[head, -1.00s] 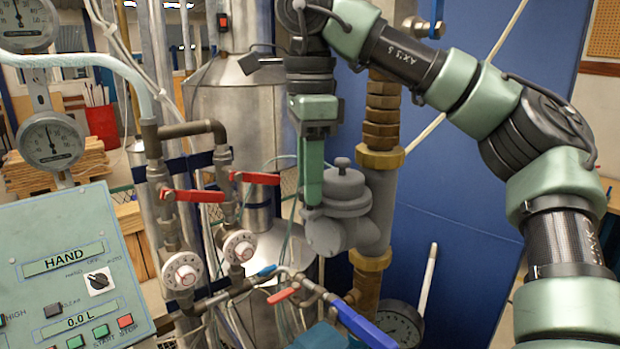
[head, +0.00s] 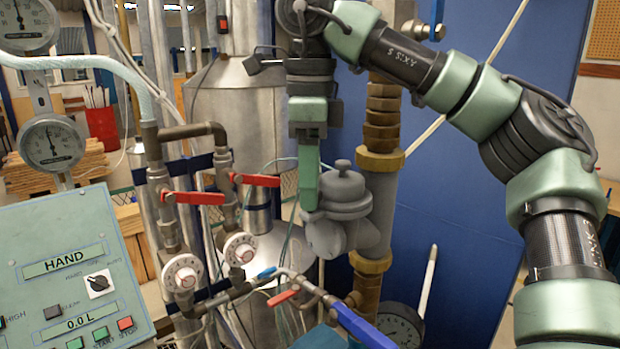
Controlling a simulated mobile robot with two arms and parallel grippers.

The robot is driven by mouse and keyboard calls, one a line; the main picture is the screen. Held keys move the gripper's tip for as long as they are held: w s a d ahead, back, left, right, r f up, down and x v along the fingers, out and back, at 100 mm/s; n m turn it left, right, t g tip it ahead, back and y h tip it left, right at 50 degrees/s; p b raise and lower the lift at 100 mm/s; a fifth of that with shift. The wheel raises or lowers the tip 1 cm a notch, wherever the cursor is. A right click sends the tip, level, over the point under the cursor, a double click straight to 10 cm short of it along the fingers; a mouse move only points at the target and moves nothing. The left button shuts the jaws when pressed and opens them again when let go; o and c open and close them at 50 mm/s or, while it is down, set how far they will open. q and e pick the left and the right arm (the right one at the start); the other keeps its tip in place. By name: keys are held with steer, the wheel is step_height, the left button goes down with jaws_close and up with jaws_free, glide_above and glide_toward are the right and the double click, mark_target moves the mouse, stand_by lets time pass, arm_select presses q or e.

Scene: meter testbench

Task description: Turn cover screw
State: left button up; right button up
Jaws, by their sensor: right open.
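The grey meter (head: 350,208) sits on the brass-fitted vertical pipe at the centre. Its round cover is on top, with a small knob-like screw (head: 342,166) standing up in the middle. My right gripper (head: 309,207) points straight down just left of the cover, its fingertips low beside the meter's flange. It is open, and nothing shows between its fingers. One finger mostly hides the other, and I cannot tell whether the fingertips touch the meter. My left gripper is out of view.
Red-handled valves (head: 255,180) and pipes stand to the left of the meter. A blue-handled valve (head: 362,327) and a gauge (head: 400,325) are below. A control panel (head: 70,275) fills the lower left. A blue wall panel (head: 470,215) lies behind.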

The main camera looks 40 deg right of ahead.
steer(key=shift+r, duration=0.15)
steer(key=shift+r, duration=3.8)
